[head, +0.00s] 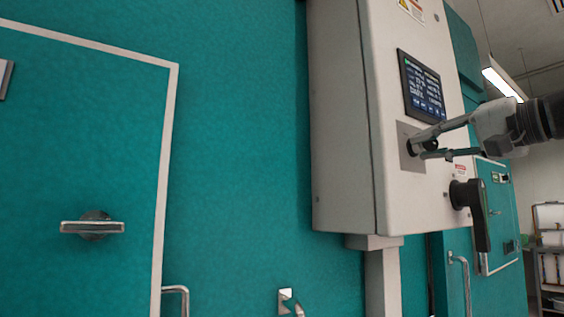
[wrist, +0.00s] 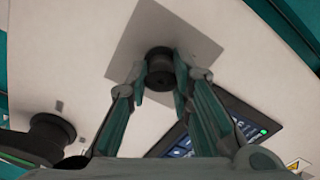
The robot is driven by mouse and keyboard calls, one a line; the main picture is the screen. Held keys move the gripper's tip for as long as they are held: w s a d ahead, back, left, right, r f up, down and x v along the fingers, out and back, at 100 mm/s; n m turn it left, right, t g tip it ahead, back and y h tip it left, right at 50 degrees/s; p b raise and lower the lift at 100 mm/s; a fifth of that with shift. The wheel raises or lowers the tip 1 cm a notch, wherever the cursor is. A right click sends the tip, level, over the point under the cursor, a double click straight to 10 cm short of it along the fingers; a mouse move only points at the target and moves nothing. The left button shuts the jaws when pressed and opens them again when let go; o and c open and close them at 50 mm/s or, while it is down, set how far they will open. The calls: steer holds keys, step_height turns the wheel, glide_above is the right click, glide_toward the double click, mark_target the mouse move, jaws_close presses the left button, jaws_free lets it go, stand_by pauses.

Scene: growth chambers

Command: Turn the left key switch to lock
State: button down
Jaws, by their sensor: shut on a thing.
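The left key switch (wrist: 159,66) is a dark round knob on a grey square plate (wrist: 190,25) on the cabinet front. My gripper (wrist: 160,78) has one fingertip on each side of the switch and is shut on it. In the head view my gripper (head: 428,150) reaches in from the right to the switch, below the screen. The fingers hide part of the switch there. Its key slot and any lock marking cannot be made out.
The pale control cabinet (head: 345,120) carries a lit screen (head: 422,87) above the switch. A black rotary handle (head: 470,205) sticks out below right of my gripper. A teal door with a metal latch (head: 92,226) is at the left.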

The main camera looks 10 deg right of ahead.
steer(key=shift+a+r, duration=0.15)
steer(key=shift+r, duration=0.05)
steer(key=c, duration=1.4)
jaws_free()
steer(key=shift+f, duration=0.1)
steer(key=shift+o, duration=0.2)
steer(key=v, duration=1.2)
